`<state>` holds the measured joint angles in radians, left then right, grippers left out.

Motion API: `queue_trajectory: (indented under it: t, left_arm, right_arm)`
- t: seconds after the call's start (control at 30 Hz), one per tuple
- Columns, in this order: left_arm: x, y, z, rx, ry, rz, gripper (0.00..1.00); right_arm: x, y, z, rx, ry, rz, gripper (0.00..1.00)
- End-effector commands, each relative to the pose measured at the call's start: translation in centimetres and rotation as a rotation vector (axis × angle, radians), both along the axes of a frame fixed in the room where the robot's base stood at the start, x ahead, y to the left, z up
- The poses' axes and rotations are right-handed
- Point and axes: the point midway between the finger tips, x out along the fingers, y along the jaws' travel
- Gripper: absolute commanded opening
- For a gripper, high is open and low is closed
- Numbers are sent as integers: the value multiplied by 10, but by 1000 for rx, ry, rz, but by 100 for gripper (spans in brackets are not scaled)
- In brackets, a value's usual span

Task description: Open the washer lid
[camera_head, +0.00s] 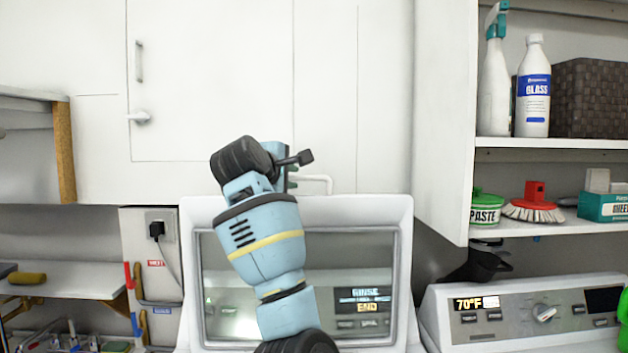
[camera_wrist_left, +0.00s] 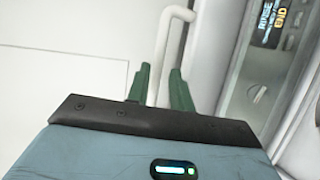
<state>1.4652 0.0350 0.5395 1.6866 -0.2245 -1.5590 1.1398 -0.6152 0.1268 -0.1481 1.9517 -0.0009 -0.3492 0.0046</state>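The washer lid (camera_head: 403,245) stands raised, nearly upright, in the middle of the head view. Its dark window shows the lit control display. A white bar handle (camera_head: 322,180) sits at the lid's top edge; it also shows in the left wrist view (camera_wrist_left: 173,45). My left gripper (camera_head: 291,178) is at the left end of this handle, its fingers partly hidden by my wrist. In the left wrist view, its two green fingers (camera_wrist_left: 160,82) are apart, with the handle bar between them. Contact with the handle cannot be told. My right gripper is not in view.
White cabinet doors (camera_head: 215,80) rise behind the lid. Right shelves (camera_head: 550,143) hold bottles, a basket (camera_head: 590,98), a paste tub (camera_head: 486,209) and a red brush (camera_head: 534,205). Another appliance panel (camera_head: 520,310) stands at right. A low shelf (camera_head: 60,283) and tools are at left.

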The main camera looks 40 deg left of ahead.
Motion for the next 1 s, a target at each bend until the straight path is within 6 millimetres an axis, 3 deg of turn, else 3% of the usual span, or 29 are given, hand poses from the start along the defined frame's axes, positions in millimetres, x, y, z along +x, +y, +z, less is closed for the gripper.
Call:
queue_trajectory:
  t: [0.33,0.7,1.0]
  left_arm:
    - [2,2,-2,-33,-10,6,22]
    - [46,16,-13,-32,-8,4,22]
    - [68,23,-17,-32,-11,6,22]
  right_arm:
    - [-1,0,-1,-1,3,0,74]
    - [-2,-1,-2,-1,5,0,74]
    - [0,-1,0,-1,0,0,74]
